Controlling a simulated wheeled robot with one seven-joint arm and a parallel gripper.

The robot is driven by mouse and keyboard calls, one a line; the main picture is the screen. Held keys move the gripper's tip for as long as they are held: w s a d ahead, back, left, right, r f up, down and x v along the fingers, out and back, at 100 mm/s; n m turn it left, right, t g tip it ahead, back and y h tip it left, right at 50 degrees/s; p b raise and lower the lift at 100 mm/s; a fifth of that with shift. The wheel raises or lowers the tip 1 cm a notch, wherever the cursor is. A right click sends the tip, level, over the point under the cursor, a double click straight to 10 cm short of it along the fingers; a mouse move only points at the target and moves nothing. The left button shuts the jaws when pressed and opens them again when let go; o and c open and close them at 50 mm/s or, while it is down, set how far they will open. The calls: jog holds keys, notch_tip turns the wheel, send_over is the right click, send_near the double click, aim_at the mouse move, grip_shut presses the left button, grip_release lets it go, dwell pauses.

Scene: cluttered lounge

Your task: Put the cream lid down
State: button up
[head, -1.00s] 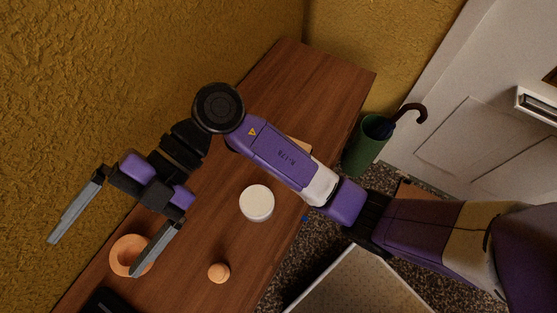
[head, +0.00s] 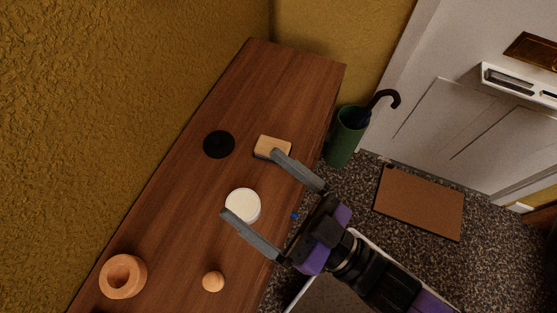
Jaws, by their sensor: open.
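The cream lid (head: 243,203) is a round, pale disc-like thing on the brown wooden table top (head: 290,85). It looks level; whether it sits on a container or directly on the wood I cannot tell. My gripper (head: 248,182) is open and empty, reaching in from the lower right. Its lower finger overlaps the lid's lower left edge in the head view, and its upper finger ends by a tan block (head: 271,147). I cannot tell whether the lower finger touches the lid.
A black disc (head: 219,144) lies farther back. An orange ring-shaped bowl (head: 123,276) and a small orange knob-like piece (head: 213,281) are nearer the front. A green umbrella stand (head: 343,142) is beside the table; a brown doormat (head: 420,203) lies on the floor.

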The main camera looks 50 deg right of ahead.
jog(key=s+d+f+g+h, duration=0.1)
jog(key=s+d+f+g, duration=0.5)
jog(key=s, duration=0.4)
notch_tip(320, 180, down, 2)
jog(key=shift+d+f+h, duration=0.25)
jog(key=shift+d+h, duration=0.15)
jog(key=shift+d, duration=0.25)
